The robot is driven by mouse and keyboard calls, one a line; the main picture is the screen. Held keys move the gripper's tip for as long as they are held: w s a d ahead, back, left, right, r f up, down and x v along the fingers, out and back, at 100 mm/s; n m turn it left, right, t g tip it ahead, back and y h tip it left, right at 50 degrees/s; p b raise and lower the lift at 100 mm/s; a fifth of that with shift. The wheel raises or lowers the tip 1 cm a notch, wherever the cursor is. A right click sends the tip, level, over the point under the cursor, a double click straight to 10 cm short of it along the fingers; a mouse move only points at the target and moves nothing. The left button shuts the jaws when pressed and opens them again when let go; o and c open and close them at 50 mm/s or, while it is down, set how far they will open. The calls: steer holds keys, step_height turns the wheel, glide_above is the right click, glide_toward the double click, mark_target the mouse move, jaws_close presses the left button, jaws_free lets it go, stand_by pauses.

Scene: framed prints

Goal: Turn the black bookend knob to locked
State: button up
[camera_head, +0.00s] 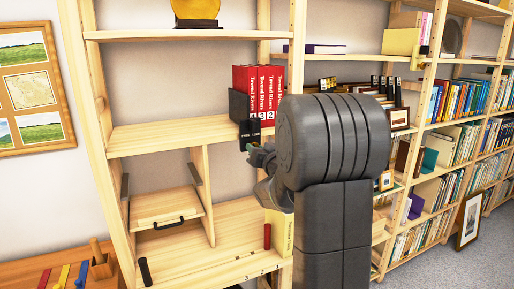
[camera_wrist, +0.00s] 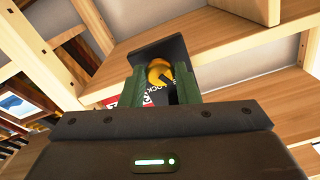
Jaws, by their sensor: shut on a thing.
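The black bookend (camera_head: 239,106) stands on a wooden shelf at the left end of a row of red books (camera_head: 263,88). My gripper (camera_head: 254,150) is at its front lower edge, beside a small label. In the wrist view, my gripper's two green fingers (camera_wrist: 160,88) are shut on a yellow-orange knob (camera_wrist: 157,68) in front of the black bookend (camera_wrist: 165,48). Part of the word LOCK shows on the dark face beside the knob. The fingers hide the knob's sides, and I cannot tell which setting it points to.
Below is a cubby with a wooden flap (camera_head: 166,207) and black handle. Lower shelves hold a red cylinder (camera_head: 267,236) and a black cylinder (camera_head: 145,271). The shelf left of the bookend is clear.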

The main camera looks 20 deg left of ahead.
steer(key=shift+r+m+p, duration=0.1)
steer(key=shift+m+p, duration=2.3)
steer(key=shift+m, duration=4.7)
steer(key=o, duration=1)
steer(key=shift+c, duration=0.2)
steer(key=shift+s+d, duration=0.1)
steer(key=b+v, duration=0.2)
steer(key=v, duration=1.1)
steer(key=shift+s+d, duration=0.2)
steer(key=shift+d, duration=0.05)
steer(key=shift+w+a, duration=0.1)
